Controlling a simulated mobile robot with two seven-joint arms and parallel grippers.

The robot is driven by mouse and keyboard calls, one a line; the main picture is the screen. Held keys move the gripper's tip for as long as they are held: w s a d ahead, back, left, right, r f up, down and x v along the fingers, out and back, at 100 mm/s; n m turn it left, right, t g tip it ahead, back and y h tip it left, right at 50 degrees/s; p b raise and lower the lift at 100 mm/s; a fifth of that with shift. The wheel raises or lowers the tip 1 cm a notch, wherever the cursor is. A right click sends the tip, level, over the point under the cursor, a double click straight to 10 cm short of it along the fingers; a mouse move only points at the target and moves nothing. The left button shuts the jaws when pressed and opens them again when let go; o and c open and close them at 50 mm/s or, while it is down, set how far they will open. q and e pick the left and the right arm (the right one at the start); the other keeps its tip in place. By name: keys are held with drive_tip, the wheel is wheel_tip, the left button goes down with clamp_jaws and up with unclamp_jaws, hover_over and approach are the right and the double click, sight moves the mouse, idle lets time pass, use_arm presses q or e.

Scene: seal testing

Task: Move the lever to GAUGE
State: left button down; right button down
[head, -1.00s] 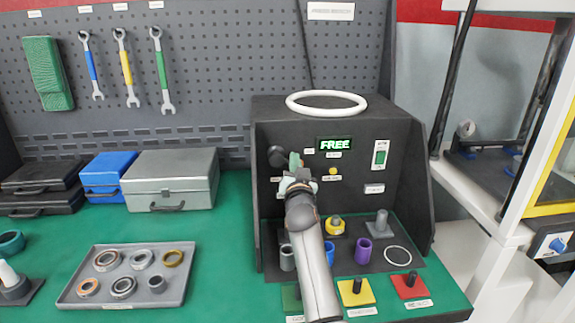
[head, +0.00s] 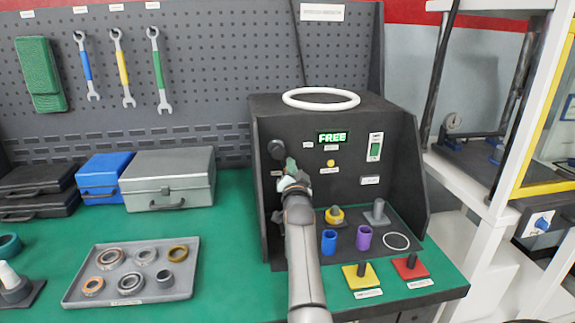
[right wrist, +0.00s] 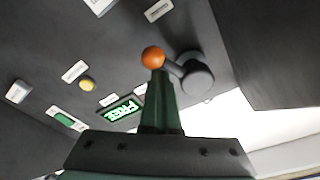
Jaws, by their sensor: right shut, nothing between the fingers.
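The lever is mounted at the upper left of the dark test panel. Its dark round hub (head: 277,149) shows in the head view. In the right wrist view I see the lever's grey hub (right wrist: 196,78) and its orange ball end (right wrist: 153,57). My right gripper (head: 290,166) is at the panel, just below and right of the hub. Its green fingers (right wrist: 157,78) are shut and empty, with their tips at the ball; I cannot tell whether they touch it. The display (head: 332,137) reads FREE in green. My left gripper is not in view.
A white ring (head: 321,92) lies on top of the test box. A yellow button (head: 331,162) and a switch (head: 375,147) are on the panel. Blue (head: 329,242) and purple (head: 364,237) cylinders stand below. A grey tray (head: 190,290) of rings is at left.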

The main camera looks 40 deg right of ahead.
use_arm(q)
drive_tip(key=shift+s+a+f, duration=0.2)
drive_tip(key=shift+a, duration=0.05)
use_arm(e)
drive_tip(key=shift+w+a+f, duration=0.25)
drive_tip(key=shift+a+f, duration=0.05)
drive_tip(key=shift+f, duration=0.1)
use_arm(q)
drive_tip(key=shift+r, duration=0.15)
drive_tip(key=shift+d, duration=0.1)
use_arm(e)
drive_tip(key=shift+d+r, duration=0.1)
